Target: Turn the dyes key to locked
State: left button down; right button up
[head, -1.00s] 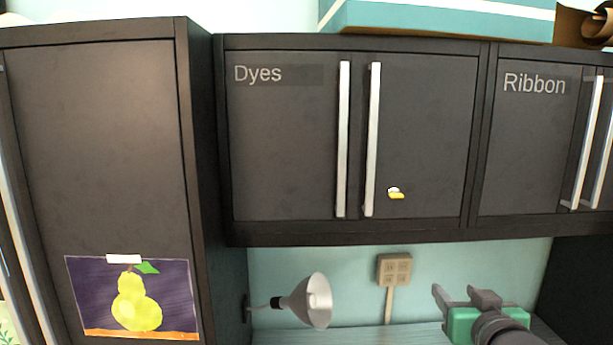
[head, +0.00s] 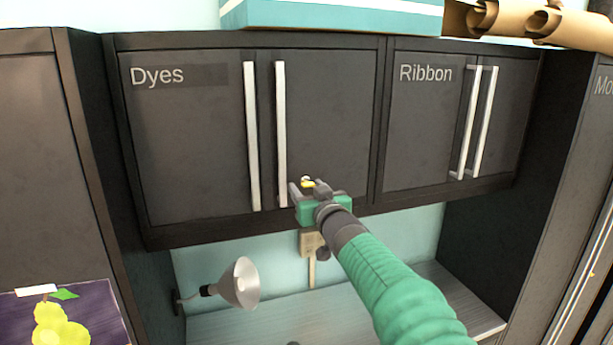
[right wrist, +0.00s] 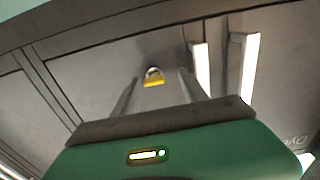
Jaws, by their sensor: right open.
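The dyes key (head: 307,182) is a small yellow piece with a pale silvery part, low on the right door of the black Dyes cabinet (head: 190,140). My right gripper (head: 308,187) is open in front of it, and its green body hides the door just below. In the right wrist view the yellow key (right wrist: 154,81) shows between the two spread fingers of my right gripper (right wrist: 159,80), with gaps on both sides. I cannot tell how far the fingertips are from the door. My left gripper is not in view.
Two long door handles (head: 281,135) stand just left of the key. The Ribbon cabinet (head: 425,140) adjoins on the right. A teal box (head: 330,16) and brown paper rolls (head: 535,20) lie on top.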

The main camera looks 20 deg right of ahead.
jog(key=shift+w+a, duration=0.1)
jog(key=shift+w, duration=0.35)
jog(key=shift+d, duration=0.5)
jog(key=shift+d+f, duration=0.15)
jog(key=shift+d, duration=0.3)
jog(key=c, duration=0.4)
jog(key=shift+c, duration=1.2)
jog(key=shift+a, duration=0.5)
grip_shut()
jog(key=shift+a, duration=0.15)
jog(key=shift+d, duration=0.4)
jog(key=shift+a, duration=0.1)
jog(key=shift+r, duration=0.2)
